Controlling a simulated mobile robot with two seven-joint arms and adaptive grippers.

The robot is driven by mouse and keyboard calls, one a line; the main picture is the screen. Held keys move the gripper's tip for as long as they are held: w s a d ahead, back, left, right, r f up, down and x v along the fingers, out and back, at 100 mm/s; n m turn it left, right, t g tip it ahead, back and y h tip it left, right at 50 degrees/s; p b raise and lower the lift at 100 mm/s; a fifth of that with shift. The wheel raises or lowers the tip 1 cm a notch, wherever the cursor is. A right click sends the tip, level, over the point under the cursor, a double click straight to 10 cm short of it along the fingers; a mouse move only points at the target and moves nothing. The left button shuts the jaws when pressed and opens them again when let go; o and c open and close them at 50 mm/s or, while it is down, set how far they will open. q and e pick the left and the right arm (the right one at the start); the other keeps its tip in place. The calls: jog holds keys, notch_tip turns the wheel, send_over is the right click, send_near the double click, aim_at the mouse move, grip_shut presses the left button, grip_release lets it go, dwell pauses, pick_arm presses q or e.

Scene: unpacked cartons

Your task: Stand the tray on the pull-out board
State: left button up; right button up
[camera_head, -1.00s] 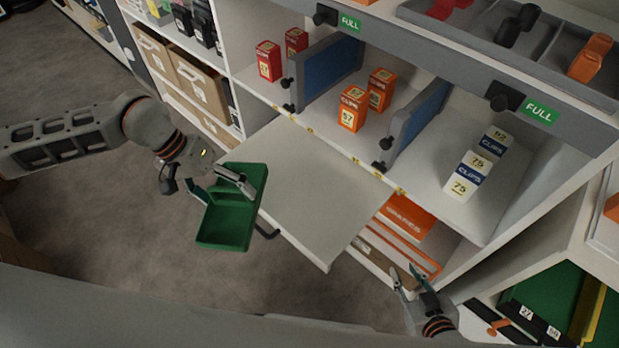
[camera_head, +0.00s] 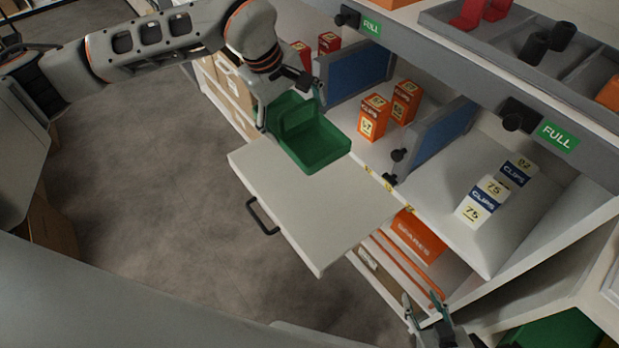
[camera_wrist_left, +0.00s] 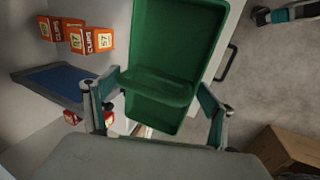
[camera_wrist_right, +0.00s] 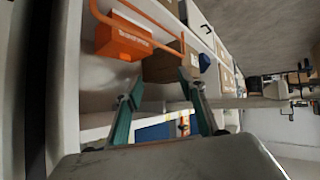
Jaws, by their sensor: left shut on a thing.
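The green tray (camera_head: 322,147) is over the inner left corner of the pale pull-out board (camera_head: 315,215), beside the shelf edge. I cannot tell whether its underside touches the board. My left gripper (camera_head: 285,97) is shut on the tray; in the left wrist view the tray (camera_wrist_left: 178,40) reaches out between the fingers (camera_wrist_left: 156,95). The arm hides part of the tray's far left side. The board is pulled out, with a dark handle (camera_head: 262,217) on its front edge, and most of it is bare. My right gripper (camera_head: 425,305) is open and empty, low by the lower shelf; it also shows in the right wrist view (camera_wrist_right: 160,88).
Orange clip boxes (camera_head: 374,116) stand on the shelf behind the board, between blue dividers (camera_head: 437,138). White clip boxes (camera_head: 482,202) stand farther right. An orange spares box (camera_head: 417,236) is on the shelf below. Open floor (camera_head: 150,180) lies left of the board.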

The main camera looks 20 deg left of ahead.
pick_arm(q)
notch_tip(320, 180, down, 16)
jog(key=shift+w+d+r+b, duration=0.1)
jog(key=shift+r+b, duration=0.05)
jog(key=shift+b, duration=0.5)
notch_tip(320, 180, down, 4)
jog(key=shift+f+b, duration=0.1)
jog(key=shift+b, duration=0.2)
pick_arm(e)
jog(key=shift+w+d+f, duration=0.2)
jog(key=shift+w+f, duration=0.05)
jog(key=shift+f, duration=0.3)
pick_arm(q)
jog(key=o, duration=1.7)
